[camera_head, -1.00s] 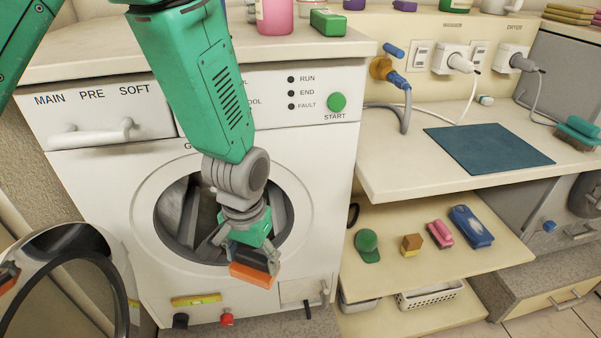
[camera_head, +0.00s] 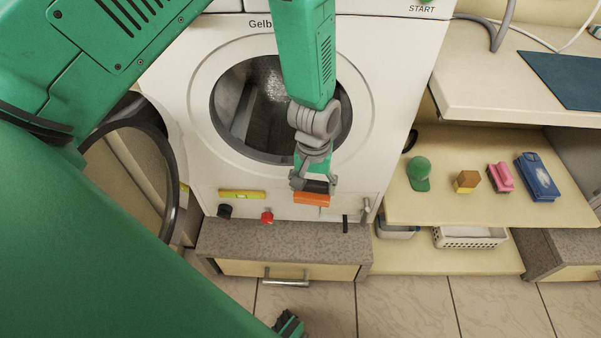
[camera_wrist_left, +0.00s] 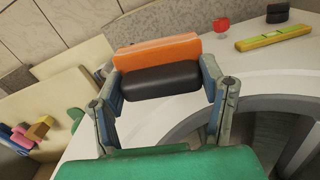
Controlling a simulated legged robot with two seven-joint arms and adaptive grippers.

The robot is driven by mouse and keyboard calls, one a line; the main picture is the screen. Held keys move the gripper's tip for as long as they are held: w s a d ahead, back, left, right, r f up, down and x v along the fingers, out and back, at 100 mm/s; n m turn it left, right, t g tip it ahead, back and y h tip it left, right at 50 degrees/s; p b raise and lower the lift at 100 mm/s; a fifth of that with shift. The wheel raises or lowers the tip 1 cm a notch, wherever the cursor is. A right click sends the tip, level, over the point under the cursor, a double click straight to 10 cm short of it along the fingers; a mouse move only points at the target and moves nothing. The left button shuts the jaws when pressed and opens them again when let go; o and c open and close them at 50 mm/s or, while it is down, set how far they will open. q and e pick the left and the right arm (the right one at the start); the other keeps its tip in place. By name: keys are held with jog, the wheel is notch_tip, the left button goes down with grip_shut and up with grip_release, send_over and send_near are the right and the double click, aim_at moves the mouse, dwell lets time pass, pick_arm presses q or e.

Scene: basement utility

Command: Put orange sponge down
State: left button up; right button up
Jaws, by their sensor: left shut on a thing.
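The orange sponge (camera_head: 312,198) has an orange layer and a black layer. My left gripper (camera_head: 312,183) is shut on its black side and holds it in front of the lower front of the washing machine (camera_head: 385,90), below the round door opening. In the left wrist view the sponge (camera_wrist_left: 158,53) sits between the two fingertips (camera_wrist_left: 160,82), orange side outward. I cannot tell how far it is from the plinth (camera_head: 350,240) below. My right gripper is not seen.
The open door (camera_head: 165,190) stands at left. A yellow level (camera_head: 242,195) and a red knob (camera_head: 267,216) are left of the sponge. The right shelf (camera_head: 440,208) holds a green cap (camera_head: 419,170), a wooden-topped block (camera_head: 466,181), a pink brush (camera_head: 500,178) and a blue item (camera_head: 538,178).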

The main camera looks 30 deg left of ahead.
pick_arm(q)
jog(key=a+f+n+b, duration=0.1)
jog(key=f+n+b, duration=0.1)
jog(key=f, duration=0.7)
jog(key=a+f+n+b, duration=0.1)
jog(key=f+n+b, duration=0.1)
jog(key=f, duration=0.7)
jog(key=a+f+n+b, duration=0.1)
jog(key=f+n+b, duration=0.1)
jog(key=f, duration=0.7)
jog(key=shift+s+f+b, duration=0.1)
jog(key=shift+f+b, duration=0.25)
jog(key=shift+b, duration=0.1)
jog(key=shift+f+b, duration=0.85)
jog(key=shift+f, duration=1.3)
jog(key=shift+f, duration=0.1)
jog(key=o, duration=1)
